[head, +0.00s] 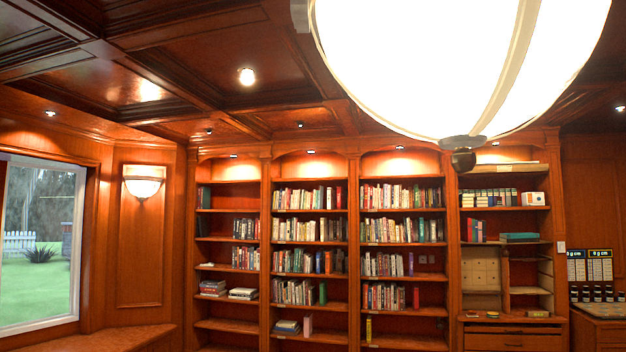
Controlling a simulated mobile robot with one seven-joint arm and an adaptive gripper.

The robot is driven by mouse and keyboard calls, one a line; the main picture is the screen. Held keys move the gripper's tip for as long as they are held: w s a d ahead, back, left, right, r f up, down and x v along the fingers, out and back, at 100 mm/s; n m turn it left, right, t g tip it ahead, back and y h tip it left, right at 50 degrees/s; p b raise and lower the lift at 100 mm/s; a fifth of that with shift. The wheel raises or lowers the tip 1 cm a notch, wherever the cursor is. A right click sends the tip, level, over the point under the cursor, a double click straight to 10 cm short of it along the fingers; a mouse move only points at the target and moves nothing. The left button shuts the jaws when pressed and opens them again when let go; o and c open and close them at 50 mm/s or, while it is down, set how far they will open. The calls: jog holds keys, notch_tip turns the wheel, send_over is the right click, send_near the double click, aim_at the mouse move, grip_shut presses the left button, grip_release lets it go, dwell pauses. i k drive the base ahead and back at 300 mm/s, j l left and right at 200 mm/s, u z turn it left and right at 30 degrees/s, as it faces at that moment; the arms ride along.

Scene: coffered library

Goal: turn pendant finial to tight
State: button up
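The pendant lamp's large glowing white bowl (430,60) hangs at the top right of the head view, with pale ribs running down it. At its lowest point is a grey metal cap (462,142). The dark round finial (463,161) hangs just under that cap, in front of the bookshelves. I cannot tell from here how tight the finial sits. My gripper is not in view, and nothing touches the finial.
Tall wooden bookshelves (353,240) line the back wall. A window (40,240) and a wall sconce (143,182) are at the left, above a bench (110,338). A cabinet (600,330) stands at the right. The air around the finial looks clear.

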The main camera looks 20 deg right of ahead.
aim_at(464, 160)
jog(key=z, duration=1.15)
